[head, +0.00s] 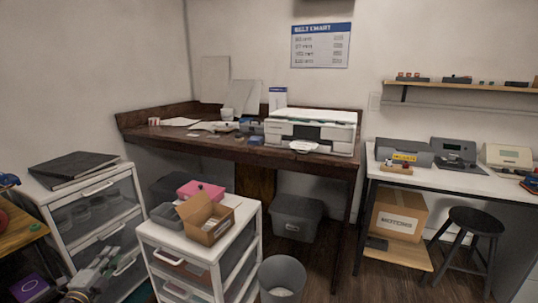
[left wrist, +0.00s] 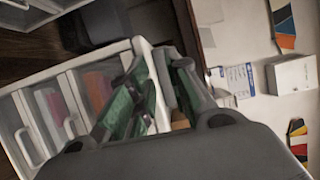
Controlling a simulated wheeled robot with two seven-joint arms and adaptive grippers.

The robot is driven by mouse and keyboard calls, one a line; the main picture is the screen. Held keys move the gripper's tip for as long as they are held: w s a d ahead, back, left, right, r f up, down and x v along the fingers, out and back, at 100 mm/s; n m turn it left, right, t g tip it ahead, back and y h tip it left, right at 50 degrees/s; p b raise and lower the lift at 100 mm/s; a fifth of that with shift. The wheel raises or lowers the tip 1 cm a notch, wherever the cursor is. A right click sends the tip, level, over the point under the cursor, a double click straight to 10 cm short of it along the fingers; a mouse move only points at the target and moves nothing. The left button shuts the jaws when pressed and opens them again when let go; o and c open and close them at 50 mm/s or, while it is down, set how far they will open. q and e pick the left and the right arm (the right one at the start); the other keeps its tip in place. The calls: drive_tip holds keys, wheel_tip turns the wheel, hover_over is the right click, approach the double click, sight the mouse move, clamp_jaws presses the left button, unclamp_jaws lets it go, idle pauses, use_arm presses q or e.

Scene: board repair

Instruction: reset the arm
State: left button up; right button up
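My left gripper (head: 105,258) is low at the left in the head view, in front of the left drawer unit (head: 45,203). It is grey with green on its fingers and appears to touch nothing. In the left wrist view its fingers (left wrist: 155,70) reach up and lean together towards their tips. The gap between them is hard to make out, and I see nothing held. My right gripper is in neither view.
A white drawer unit (head: 178,240) with an open cardboard box (head: 211,232) and a pink box (head: 202,189) stands to the right. A waste bin (head: 282,280) is beside it. A wooden desk (head: 200,143) with a printer (head: 308,133) stands behind. A stool (head: 475,224) is far right.

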use_arm(q)
drive_tip(key=s+d+f+n+g+y, duration=0.2)
drive_tip(key=s+d+f+n+g, duration=0.75)
drive_tip(key=d+f+n, duration=0.35)
drive_tip(key=s+d+f+n+g+h, duration=0.1)
drive_tip(key=s+d+h, duration=0.1)
drive_tip(key=s+d, duration=0.35)
drive_tip(key=s+d+f+h, duration=0.1)
drive_tip(key=s+d+h, duration=0.1)
drive_tip(key=d, duration=0.7)
drive_tip(key=s+d+f+n+g+h, duration=0.1)
drive_tip(key=s+d+f, duration=0.15)
drive_tip(key=d, duration=0.45)
drive_tip(key=s+d+f+g+h+p, duration=0.1)
drive_tip(key=s+d+f, duration=0.2)
drive_tip(key=s, duration=0.6)
drive_tip(key=shift+d+f+n, duration=0.35)
drive_tip(key=shift+d+n, duration=0.05)
drive_tip(key=shift+d, duration=0.2)
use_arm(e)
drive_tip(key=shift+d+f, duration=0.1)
use_arm(q)
drive_tip(key=shift+f+g+p, duration=0.1)
drive_tip(key=shift+g+p, duration=0.15)
drive_tip(key=shift+p, duration=0.1)
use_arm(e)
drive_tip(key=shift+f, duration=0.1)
